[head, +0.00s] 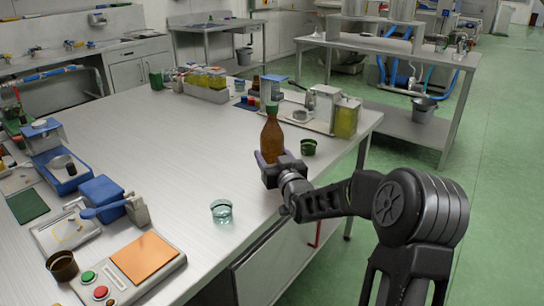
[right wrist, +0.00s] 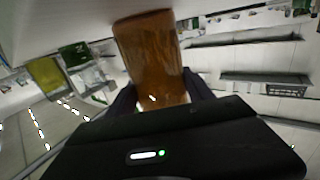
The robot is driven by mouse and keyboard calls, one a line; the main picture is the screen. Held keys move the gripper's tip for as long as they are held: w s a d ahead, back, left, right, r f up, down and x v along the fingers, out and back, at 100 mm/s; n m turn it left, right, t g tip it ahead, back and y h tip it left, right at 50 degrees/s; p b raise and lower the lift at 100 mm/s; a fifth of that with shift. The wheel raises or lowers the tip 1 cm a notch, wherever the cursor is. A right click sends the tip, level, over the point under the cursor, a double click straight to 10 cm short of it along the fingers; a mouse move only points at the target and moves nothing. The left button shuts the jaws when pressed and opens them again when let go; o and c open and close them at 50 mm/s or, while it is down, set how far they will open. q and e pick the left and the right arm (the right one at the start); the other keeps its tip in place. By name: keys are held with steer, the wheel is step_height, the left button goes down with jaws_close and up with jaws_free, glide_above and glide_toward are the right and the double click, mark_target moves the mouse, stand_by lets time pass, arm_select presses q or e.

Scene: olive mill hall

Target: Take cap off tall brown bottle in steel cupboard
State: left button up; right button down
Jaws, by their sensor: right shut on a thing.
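A tall brown bottle (head: 271,134) with a green cap (head: 272,108) stands upright in the head view, above or on the steel worktop near its right edge. My right gripper (head: 276,162) is shut around the lower part of the bottle. In the right wrist view the brown bottle (right wrist: 152,60) fills the space between the two dark fingers of the right gripper (right wrist: 158,92). The cap is out of that view. The cap is on the bottle in the head view. My left gripper is not in view. I cannot tell whether the bottle's base touches the worktop.
The steel worktop (head: 165,150) has free room in its middle. A glass (head: 221,211) stands near its front edge, and a dark green cup (head: 308,147) is just right of the bottle. A tray with containers (head: 345,118) is behind.

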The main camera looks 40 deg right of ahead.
steer(key=shift+r, duration=0.2)
steer(key=shift+f, duration=0.1)
steer(key=shift+c, duration=2)
jaws_free()
steer(key=shift+f, duration=0.1)
steer(key=shift+s, duration=0.15)
steer(key=v, duration=1.2)
